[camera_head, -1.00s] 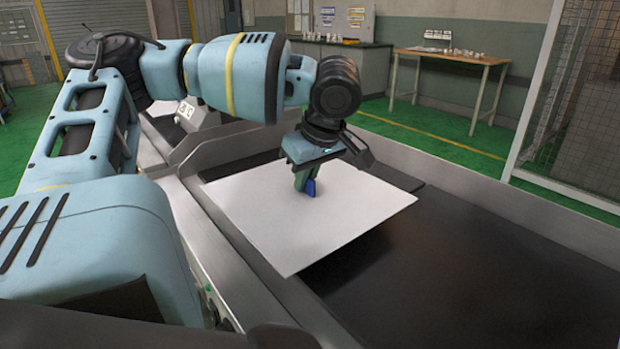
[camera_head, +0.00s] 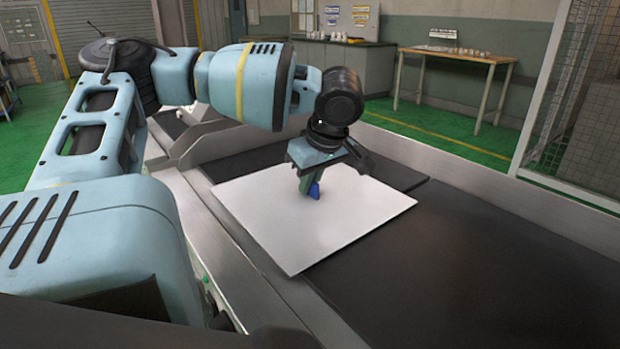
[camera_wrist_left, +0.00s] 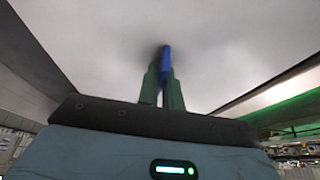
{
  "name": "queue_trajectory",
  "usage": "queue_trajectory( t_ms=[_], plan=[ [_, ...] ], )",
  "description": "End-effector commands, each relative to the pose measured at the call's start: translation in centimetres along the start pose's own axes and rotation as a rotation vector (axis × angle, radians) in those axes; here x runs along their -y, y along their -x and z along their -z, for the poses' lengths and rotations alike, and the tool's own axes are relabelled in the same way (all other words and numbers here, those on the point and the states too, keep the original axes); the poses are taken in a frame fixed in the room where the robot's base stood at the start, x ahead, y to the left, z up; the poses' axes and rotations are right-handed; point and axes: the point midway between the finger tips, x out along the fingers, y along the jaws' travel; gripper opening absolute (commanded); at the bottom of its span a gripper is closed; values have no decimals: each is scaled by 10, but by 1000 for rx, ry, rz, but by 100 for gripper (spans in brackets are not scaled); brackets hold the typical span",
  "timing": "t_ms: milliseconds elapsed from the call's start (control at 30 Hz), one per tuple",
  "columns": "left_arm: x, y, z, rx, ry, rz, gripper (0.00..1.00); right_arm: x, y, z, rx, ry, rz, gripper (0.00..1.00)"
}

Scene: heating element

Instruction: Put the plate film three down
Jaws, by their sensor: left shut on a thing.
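The plate film is a flat white sheet (camera_head: 270,225) with a small upright blue handle (camera_head: 314,190) near its middle. It lies flat or almost flat over the black surface in the head view; I cannot tell whether it fully touches. My left gripper (camera_head: 308,184) points down at it, its green fingers shut on the blue handle. In the left wrist view the white sheet (camera_wrist_left: 110,35) fills the upper part, and the blue handle (camera_wrist_left: 166,62) sits between the green fingers (camera_wrist_left: 162,85). My right gripper is not in view.
The black work surface (camera_head: 450,260) is bare to the right of the sheet. A grey metal rim (camera_head: 480,190) runs along its far side. A wooden table (camera_head: 460,56) with small items stands behind, and a mesh fence (camera_head: 585,100) stands at the right.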

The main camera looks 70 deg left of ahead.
Motion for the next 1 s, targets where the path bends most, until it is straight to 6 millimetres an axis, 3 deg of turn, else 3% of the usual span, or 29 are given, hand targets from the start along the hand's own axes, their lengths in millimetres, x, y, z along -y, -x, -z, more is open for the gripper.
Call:
queue_trajectory(
  t_ms=[67, 100, 267, 667, 1000],
  plan=[
    [0, -2, -1, 0, -1, 1, 0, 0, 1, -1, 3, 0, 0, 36],
    [0, -2, -1, 0, -1, 1, 10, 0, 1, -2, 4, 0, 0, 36],
    [0, -2, -1, 0, 0, 1, 29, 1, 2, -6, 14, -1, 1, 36],
    [0, 6, 1, -2, 1, -1, 29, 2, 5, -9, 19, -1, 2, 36],
    [0, 70, 2, -4, 0, -2, 29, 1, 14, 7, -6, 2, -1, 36]
  ],
)
